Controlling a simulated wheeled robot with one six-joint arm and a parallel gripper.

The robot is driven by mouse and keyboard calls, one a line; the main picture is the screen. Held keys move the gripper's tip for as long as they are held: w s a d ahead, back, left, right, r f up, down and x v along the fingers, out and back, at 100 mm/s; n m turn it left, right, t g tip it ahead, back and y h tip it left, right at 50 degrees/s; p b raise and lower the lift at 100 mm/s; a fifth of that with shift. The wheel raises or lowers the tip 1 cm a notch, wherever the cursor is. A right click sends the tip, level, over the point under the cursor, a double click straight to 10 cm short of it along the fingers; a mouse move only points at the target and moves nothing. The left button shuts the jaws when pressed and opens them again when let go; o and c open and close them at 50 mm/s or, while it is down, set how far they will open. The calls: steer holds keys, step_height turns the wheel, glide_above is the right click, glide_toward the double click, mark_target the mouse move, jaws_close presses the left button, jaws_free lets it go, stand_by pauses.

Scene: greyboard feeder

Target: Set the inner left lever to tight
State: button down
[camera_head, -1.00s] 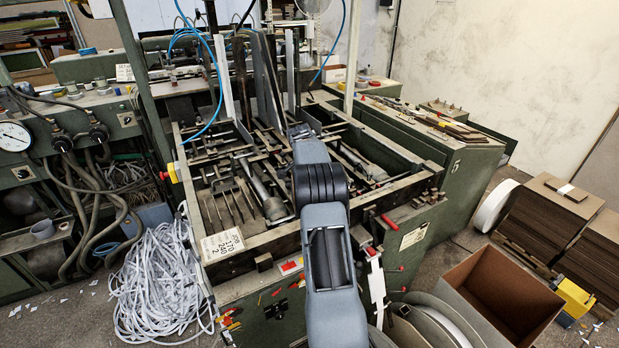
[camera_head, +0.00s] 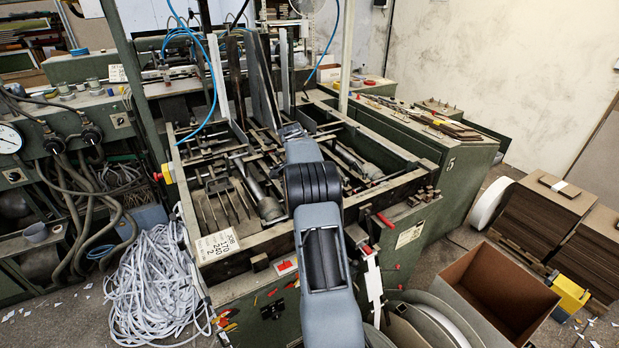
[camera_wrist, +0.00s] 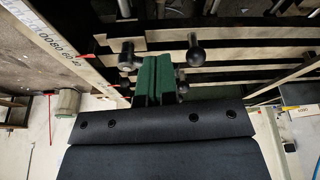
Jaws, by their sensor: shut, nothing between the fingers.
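My gripper (camera_wrist: 158,80) shows in the wrist view as two green finger pads pressed together, with nothing between them. A dark round-ended lever knob (camera_wrist: 127,56) stands just left of the fingertips, and another dark knob (camera_wrist: 196,52) stands just right of them. I cannot tell whether the pads touch either knob, nor which knob belongs to the inner left lever. A further dark end is partly hidden beside the right pad. In the head view my arm covers the gripper and the middle of the feeder frame (camera_head: 270,238).
A printed scale strip (camera_wrist: 50,38) runs along the left in the wrist view, with pale and dark bars behind the knobs. In the head view, pale strip scrap (camera_head: 155,285) lies left of the feeder. An open cardboard box (camera_head: 500,295) stands right.

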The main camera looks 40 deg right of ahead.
steer(key=a+b+v, duration=0.1)
steer(key=a+v, duration=0.1)
steer(key=v, duration=0.9)
steer(key=shift+a+b, duration=0.4)
steer(key=shift+s+f, duration=0.1)
steer(key=shift+f, duration=0.05)
steer(key=f+n, duration=0.1)
steer(key=n, duration=0.1)
steer(key=f+n, duration=0.1)
steer(key=f, duration=0.1)
steer(key=shift+a+f+n, duration=0.3)
steer(key=shift+a+n, duration=0.05)
steer(key=shift+n, duration=0.05)
steer(key=s+a+n+t+y, duration=0.1)
steer(key=s+a+n+t, duration=0.1)
steer(key=s+a+n, duration=0.5)
steer(key=s+a+n+t+y, duration=0.2)
steer(key=s+a+n, duration=0.6)
steer(key=s+a, duration=0.9)
steer(key=shift+a+f, duration=0.45)
steer(key=shift+a, duration=2.35)
